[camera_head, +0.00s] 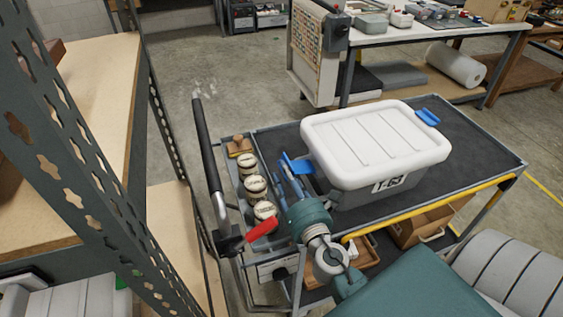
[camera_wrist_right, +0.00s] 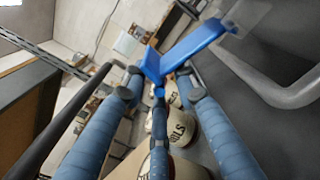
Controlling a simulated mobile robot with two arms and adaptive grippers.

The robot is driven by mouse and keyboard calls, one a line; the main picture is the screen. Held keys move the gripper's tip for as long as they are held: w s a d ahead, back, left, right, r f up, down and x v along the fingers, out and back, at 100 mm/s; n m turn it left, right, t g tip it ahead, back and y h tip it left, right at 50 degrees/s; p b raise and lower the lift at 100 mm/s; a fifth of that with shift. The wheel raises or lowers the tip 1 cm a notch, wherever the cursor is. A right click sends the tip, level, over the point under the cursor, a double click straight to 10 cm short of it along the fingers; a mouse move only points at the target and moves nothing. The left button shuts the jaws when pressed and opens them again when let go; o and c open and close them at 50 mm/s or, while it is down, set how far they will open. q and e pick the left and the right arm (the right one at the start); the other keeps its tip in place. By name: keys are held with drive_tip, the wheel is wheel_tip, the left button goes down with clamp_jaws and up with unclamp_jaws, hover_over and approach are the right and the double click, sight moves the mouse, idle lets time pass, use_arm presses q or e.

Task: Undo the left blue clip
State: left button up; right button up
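A grey box with a white lid (camera_head: 375,143) stands on the cart. Its left blue clip (camera_head: 298,164) sticks out from the box's left side, beyond the lid edge. The right blue clip (camera_head: 427,117) sits at the lid's far right edge. My right gripper (camera_head: 285,170) is at the left clip, its blue fingers pointing toward it. In the right wrist view, the blue clip (camera_wrist_right: 190,48) lies just beyond the spread fingertips (camera_wrist_right: 160,88). The fingers look open with nothing gripped; whether one touches the clip I cannot tell. My left gripper is out of view.
Several labelled round tins (camera_head: 256,188) stand in the cart's left tray, near a black push handle (camera_head: 206,145). A red lever (camera_head: 262,228) is close to my right wrist. A metal shelf rack (camera_head: 75,150) stands left. The cart top (camera_head: 470,150) is clear right of the box.

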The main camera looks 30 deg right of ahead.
drive_tip(key=x, duration=0.2)
drive_tip(key=shift+w+d, duration=0.1)
drive_tip(key=shift+w, duration=0.4)
drive_tip(key=shift+c, duration=0.5)
clamp_jaws()
drive_tip(key=shift+f+n+b, duration=0.3)
drive_tip(key=shift+f+n, duration=0.3)
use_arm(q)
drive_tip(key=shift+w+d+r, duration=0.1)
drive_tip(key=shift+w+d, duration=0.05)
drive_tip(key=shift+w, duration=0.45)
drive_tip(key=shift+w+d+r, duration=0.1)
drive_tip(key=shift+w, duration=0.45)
use_arm(e)
drive_tip(key=shift+o, duration=0.5)
unclamp_jaws()
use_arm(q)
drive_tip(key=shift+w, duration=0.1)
use_arm(e)
drive_tip(key=shift+r, duration=0.1)
